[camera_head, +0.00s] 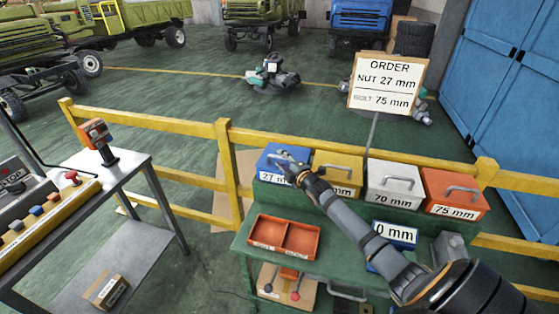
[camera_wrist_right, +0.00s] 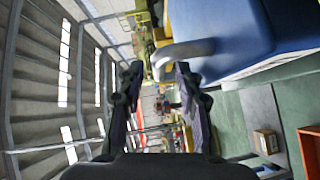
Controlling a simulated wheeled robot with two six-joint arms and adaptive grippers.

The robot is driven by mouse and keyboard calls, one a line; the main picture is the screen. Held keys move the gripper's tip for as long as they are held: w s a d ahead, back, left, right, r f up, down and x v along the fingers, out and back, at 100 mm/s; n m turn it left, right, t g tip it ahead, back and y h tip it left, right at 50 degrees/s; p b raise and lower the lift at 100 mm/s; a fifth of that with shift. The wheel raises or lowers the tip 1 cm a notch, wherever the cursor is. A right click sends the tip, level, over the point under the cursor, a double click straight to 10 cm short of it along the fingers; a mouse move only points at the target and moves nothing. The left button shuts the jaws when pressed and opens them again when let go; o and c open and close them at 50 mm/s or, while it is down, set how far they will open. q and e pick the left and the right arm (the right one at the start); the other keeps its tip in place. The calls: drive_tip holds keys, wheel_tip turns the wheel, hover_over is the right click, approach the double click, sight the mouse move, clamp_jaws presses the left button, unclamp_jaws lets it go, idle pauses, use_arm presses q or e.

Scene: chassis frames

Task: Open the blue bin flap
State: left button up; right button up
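The blue bin (camera_head: 270,165) is the leftmost of the row of bins on the green bench, with a white label reading 27 and its flap down. In the right wrist view the blue bin (camera_wrist_right: 235,30) fills the upper right, with its grey bar handle (camera_wrist_right: 185,50) sticking out. My right gripper (camera_head: 286,164) is at the front of the blue bin and hides part of it. In the wrist view the right gripper (camera_wrist_right: 158,72) is open, with part of the handle between its fingertips; I cannot tell whether they touch it. My left gripper is not in view.
Yellow (camera_head: 340,165), white (camera_head: 397,178) and orange (camera_head: 455,188) bins stand to the right. A red-orange divided tray (camera_head: 283,237) lies on the bench's lower level. A yellow rail (camera_head: 200,130) runs behind. An order board (camera_head: 388,83) reads nut 27 mm, bolt 75 mm.

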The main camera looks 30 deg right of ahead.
drive_tip(key=shift+w+f+b, duration=0.2)
drive_tip(key=shift+w+b, duration=0.15)
drive_tip(key=shift+w, duration=0.85)
drive_tip(key=shift+d, duration=0.1)
clamp_jaws()
